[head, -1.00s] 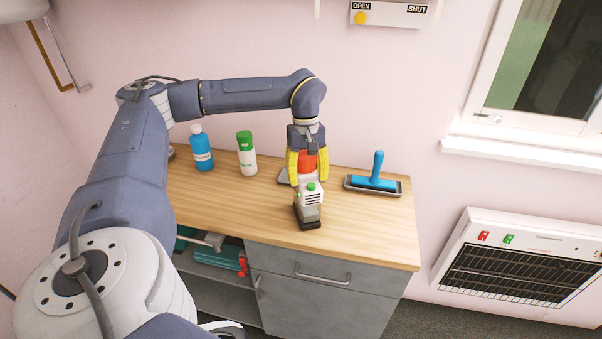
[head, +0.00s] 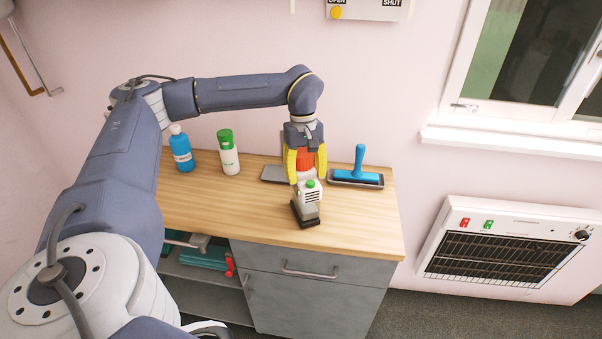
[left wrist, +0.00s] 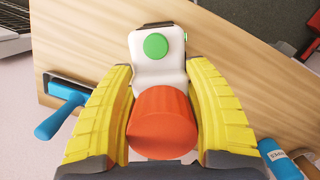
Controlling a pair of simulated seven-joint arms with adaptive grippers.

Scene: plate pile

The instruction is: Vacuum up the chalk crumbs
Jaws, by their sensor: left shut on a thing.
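A small hand vacuum (head: 309,194) with a white body, green button, grey clear bin and dark nozzle is at the middle of the wooden worktop. My left gripper (head: 307,170) has its yellow fingers shut around the vacuum's orange-red handle. In the left wrist view the gripper (left wrist: 163,125) has a finger on each side of the orange handle (left wrist: 162,122), with the white body and green button beyond. The nozzle is low at the worktop; I cannot tell if it touches. I can make out no chalk crumbs. My right gripper is not in view.
A blue bottle (head: 181,150) and a white bottle with a green cap (head: 228,155) stand at the back left. A grey flat thing (head: 274,174) sits behind the vacuum. The worktop's (head: 365,225) front right is clear.

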